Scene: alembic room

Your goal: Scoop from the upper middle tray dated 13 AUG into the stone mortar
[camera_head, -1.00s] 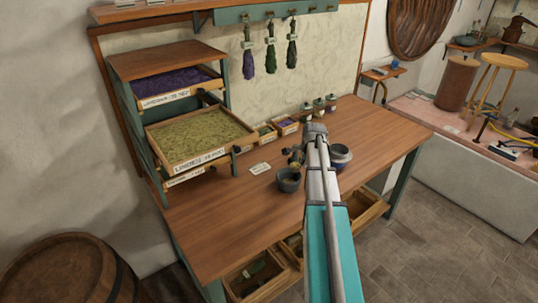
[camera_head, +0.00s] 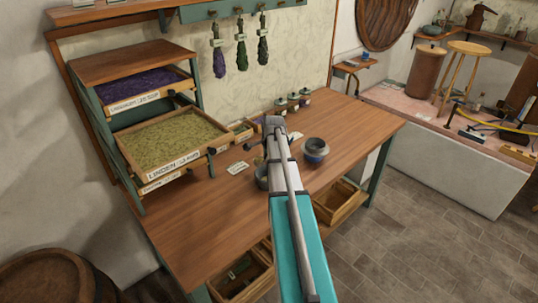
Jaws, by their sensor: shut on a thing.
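A rack at the left holds the pulled-out tray of yellow-green herb (camera_head: 205,149); its label reads LINDEN, with a date too small to read surely. A purple-filled tray (camera_head: 185,77) sits above it, and another tray edge (camera_head: 163,178) shows below. A grey bowl (camera_head: 262,183), likely the stone mortar, stands on the bench, partly hidden by my arm. My gripper (camera_head: 259,160) is mostly hidden behind my arm, near and above this bowl. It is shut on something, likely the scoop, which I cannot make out.
A small card (camera_head: 237,168), small boxes (camera_head: 241,132) and several jars (camera_head: 293,103) are on the bench (camera_head: 200,225). Herb bunches hang behind. The bench's front left and right end are clear.

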